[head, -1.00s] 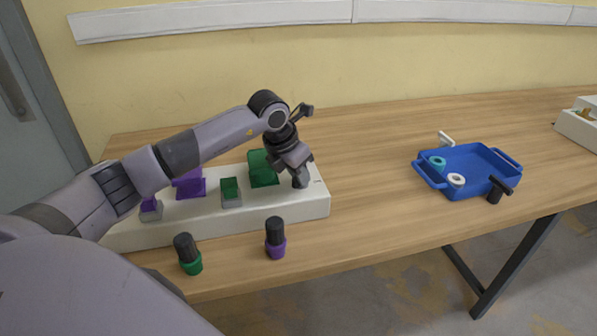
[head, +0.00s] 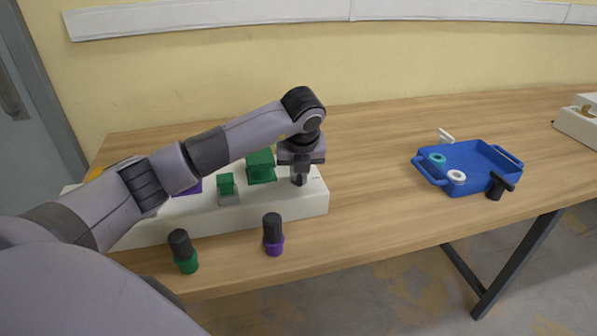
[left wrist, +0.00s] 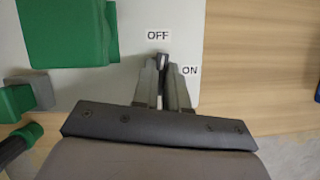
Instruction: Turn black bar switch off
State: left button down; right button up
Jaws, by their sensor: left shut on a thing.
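The black bar switch (left wrist: 162,60) sits on the white socket box (head: 310,206), near the box's right end. Its dark tip shows between my left fingertips in the left wrist view and points up toward the printed OFF label (left wrist: 158,34). The ON label (left wrist: 190,70) is to the right of the fingers. My left gripper (left wrist: 163,80) is shut on the switch, and the fingers hide most of it. In the head view my left gripper (head: 299,180) points straight down onto the box. My right gripper is not in view.
A green block (head: 261,167) and a smaller green plug (head: 226,184) stand on the box left of the gripper. Two black-topped pegs, green-based (head: 183,252) and purple-based (head: 273,235), stand in front. A blue tray (head: 470,160) lies right. The table between is clear.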

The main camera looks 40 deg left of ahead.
pick_arm(q)
jog(key=shift+w+n+g+y, duration=0.1)
jog(key=shift+n+g+y, duration=0.2)
jog(key=shift+n, duration=0.7)
jog(key=c, duration=1.2)
grip_release()
jog(key=shift+o, duration=0.2)
jog(key=shift+r, duration=0.1)
jog(key=b+v, duration=0.1)
jog(key=v, duration=0.6)
